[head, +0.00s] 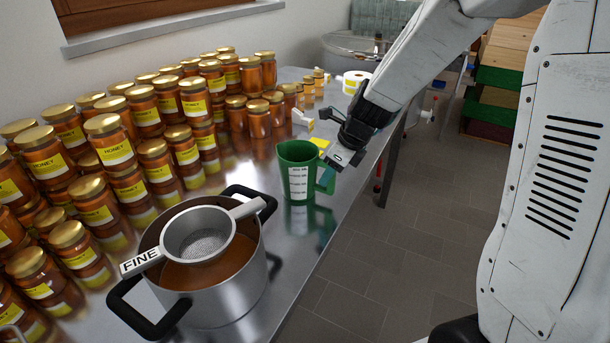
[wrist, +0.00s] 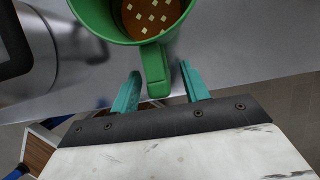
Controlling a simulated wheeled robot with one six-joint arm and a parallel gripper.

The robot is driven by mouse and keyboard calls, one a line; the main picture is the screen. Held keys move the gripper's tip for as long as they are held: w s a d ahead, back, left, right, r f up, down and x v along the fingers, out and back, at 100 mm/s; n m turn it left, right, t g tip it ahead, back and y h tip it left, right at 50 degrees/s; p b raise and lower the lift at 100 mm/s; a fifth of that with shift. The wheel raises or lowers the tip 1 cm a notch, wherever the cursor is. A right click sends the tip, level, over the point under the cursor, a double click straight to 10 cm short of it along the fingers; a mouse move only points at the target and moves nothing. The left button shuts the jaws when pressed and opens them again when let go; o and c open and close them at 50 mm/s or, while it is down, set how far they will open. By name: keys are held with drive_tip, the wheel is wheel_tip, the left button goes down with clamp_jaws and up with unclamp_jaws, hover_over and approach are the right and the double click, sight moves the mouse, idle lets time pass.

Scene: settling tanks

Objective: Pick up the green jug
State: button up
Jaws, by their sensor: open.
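The green jug (head: 297,172) stands upright on the steel table, with a white measuring scale on its side and its handle toward the right. In the wrist view the jug (wrist: 100,22) is at the top, with brown contents and pale square specks inside. My gripper (wrist: 158,82) is open, with one teal finger on each side of the jug's green handle. I see no clear contact between fingers and handle. In the head view my gripper (head: 326,176) is at the jug's right side, partly hidden by my wrist.
A steel pot (head: 215,290) with black handles and a strainer (head: 198,234) marked FINE stands in front of the jug. Several honey jars (head: 108,140) fill the table's left side. The steel table (head: 300,240) ends just right of the jug, above a tiled floor (head: 430,240).

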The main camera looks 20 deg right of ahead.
drive_tip(key=shift+x, duration=1.1)
clamp_jaws()
